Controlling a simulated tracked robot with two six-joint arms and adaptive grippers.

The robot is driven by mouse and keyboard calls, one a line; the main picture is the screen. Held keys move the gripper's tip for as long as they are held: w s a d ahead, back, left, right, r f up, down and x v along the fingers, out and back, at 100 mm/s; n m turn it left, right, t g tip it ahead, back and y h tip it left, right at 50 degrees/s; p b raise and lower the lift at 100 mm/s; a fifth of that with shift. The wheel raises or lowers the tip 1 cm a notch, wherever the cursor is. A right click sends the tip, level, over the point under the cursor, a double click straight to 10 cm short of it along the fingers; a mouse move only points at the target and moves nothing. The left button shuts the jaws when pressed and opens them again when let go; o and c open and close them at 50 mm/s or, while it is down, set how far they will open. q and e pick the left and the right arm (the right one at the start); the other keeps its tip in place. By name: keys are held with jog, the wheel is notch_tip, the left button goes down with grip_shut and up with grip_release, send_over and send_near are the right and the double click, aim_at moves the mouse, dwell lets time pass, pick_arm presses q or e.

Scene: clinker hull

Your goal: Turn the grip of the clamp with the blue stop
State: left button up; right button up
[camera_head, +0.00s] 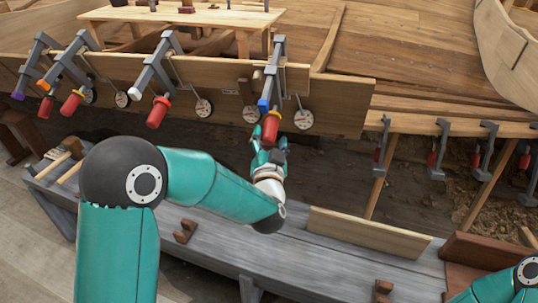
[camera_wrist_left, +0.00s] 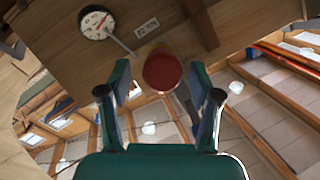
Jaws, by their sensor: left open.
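The clamp with the blue stop (camera_head: 264,105) hangs on the plank edge, right of the other near clamps. Its grey bar (camera_head: 274,70) runs up over the plank and its red grip (camera_head: 271,130) points down. My left gripper (camera_head: 267,150) is open just below that grip, reaching up. In the left wrist view, the red grip's round end (camera_wrist_left: 162,72) shows between the two spread fingers (camera_wrist_left: 160,90). I cannot tell whether a finger touches it. My right gripper is out of view; only part of my right arm shows at bottom right.
Other clamps with red grips stand to the left, with purple, orange and white stops (camera_head: 135,94). Round dials hang along the plank, one right of the clamp (camera_head: 304,119); a dial also shows in the wrist view (camera_wrist_left: 97,22). A grey bench (camera_head: 325,255) lies below.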

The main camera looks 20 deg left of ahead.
pick_arm(q)
jog(key=v, duration=0.7)
dwell(1.0)
